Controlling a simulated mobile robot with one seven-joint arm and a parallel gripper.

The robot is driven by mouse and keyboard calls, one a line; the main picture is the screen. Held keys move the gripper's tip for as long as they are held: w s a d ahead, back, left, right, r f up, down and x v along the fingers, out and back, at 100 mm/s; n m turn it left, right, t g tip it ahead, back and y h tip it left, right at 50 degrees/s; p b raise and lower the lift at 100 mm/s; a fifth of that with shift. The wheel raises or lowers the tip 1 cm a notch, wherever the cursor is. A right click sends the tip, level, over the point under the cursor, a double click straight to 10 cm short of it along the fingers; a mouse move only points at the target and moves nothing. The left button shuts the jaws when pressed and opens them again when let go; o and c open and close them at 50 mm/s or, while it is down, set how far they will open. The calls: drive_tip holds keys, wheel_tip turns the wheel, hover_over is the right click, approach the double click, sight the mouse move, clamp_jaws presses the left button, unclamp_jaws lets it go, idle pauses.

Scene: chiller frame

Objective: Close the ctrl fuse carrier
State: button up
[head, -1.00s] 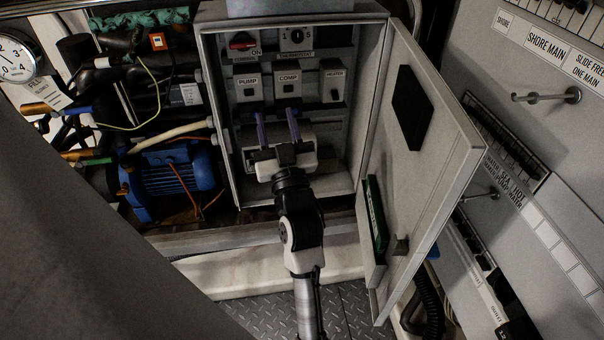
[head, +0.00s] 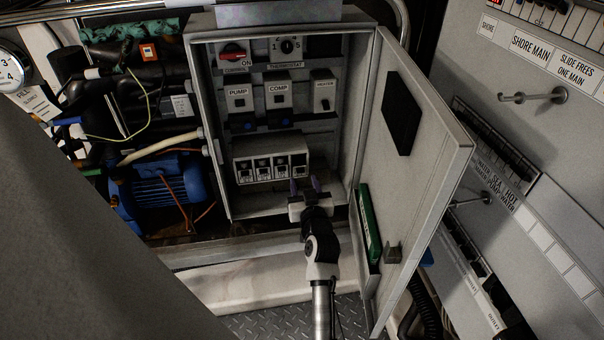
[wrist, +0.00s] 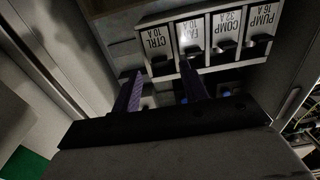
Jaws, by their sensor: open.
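The fuse block (head: 271,166) is a pale housing with several carriers, low in the open grey cabinet. The ctrl fuse carrier (wrist: 160,66) is at the left end of the row in the wrist view, under the label CTRL 10 A; it is at the right end (head: 300,168) in the head view. Whether it is fully closed is too small and dark to tell. My gripper (head: 304,186) is open and empty, just below the block's right end. In the wrist view its purple fingers (wrist: 161,80) point up toward the block, with the ctrl carrier appearing between their tips.
The cabinet door (head: 420,150) stands open on the right, with a green board (head: 369,225) in its pocket. PUMP (head: 240,98), COMP (head: 278,95) and HEATER (head: 323,90) switch units sit above the block. A blue motor (head: 160,192) lies outside at left.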

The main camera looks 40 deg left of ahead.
sight(300, 166)
drive_tip(key=shift+x, duration=1.85)
drive_tip(key=shift+c, duration=0.4)
clamp_jaws()
drive_tip(key=r+h+p, duration=0.1)
drive_tip(key=p, duration=0.4)
drive_tip(key=shift+w+a+r+g, duration=0.15)
drive_tip(key=shift+w+r+g, duration=0.05)
drive_tip(key=shift+g, duration=0.1)
drive_tip(key=p, duration=0.2)
drive_tip(key=shift+w+a+r+g+h+p, duration=0.1)
drive_tip(key=shift+a+r+g+h+p, duration=0.05)
drive_tip(key=shift+g+h+p, duration=0.2)
drive_tip(key=shift+w+a+f+g+h+p, duration=0.2)
drive_tip(key=shift+g+h+p, duration=0.15)
drive_tip(key=shift+p, duration=0.6)
